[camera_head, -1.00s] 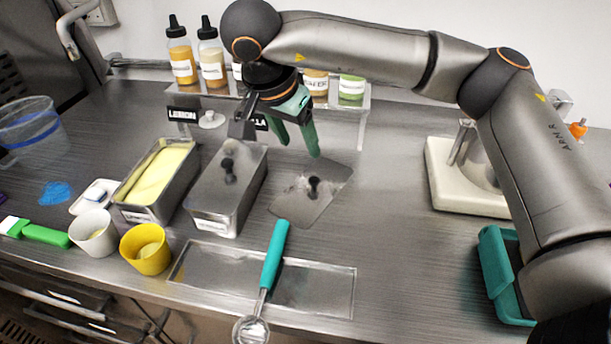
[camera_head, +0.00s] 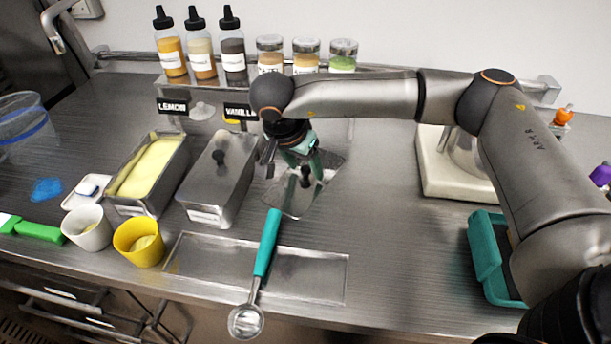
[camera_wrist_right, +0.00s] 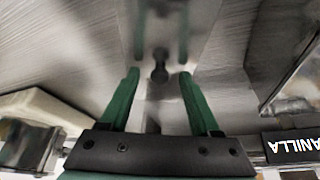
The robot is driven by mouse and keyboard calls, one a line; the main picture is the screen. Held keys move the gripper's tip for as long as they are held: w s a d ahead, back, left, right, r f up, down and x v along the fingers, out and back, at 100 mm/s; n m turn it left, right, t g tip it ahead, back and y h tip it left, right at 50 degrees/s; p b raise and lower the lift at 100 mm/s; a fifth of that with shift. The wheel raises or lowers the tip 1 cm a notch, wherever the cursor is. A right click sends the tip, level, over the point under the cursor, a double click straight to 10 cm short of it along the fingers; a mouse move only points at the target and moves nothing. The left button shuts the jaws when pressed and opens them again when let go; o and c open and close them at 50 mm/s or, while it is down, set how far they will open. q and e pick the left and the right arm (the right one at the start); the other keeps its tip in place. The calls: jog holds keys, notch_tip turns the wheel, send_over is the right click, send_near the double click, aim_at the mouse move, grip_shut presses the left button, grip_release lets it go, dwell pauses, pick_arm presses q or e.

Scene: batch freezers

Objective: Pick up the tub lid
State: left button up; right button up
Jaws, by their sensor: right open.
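The tub lid (camera_head: 327,178) is a flat metal plate with a dark knob (camera_head: 305,177), lying on the counter to the right of a covered metal tub (camera_head: 218,185). My right gripper (camera_head: 308,168) is low over the lid, and its green fingers hide part of it. In the right wrist view the open fingers (camera_wrist_right: 157,78) point down at the lid, with the dark knob (camera_wrist_right: 160,70) between them or just beyond; I cannot tell whether they touch the lid. My left gripper is not in view.
An open tub of yellow ice cream (camera_head: 150,170) stands left of the covered tub. A scoop with a teal handle (camera_head: 267,243) lies in front of the lid. A shelf with bottles and jars (camera_head: 305,55) is behind.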

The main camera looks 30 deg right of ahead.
jog(key=shift+c, duration=0.2)
grip_shut()
dwell(0.3)
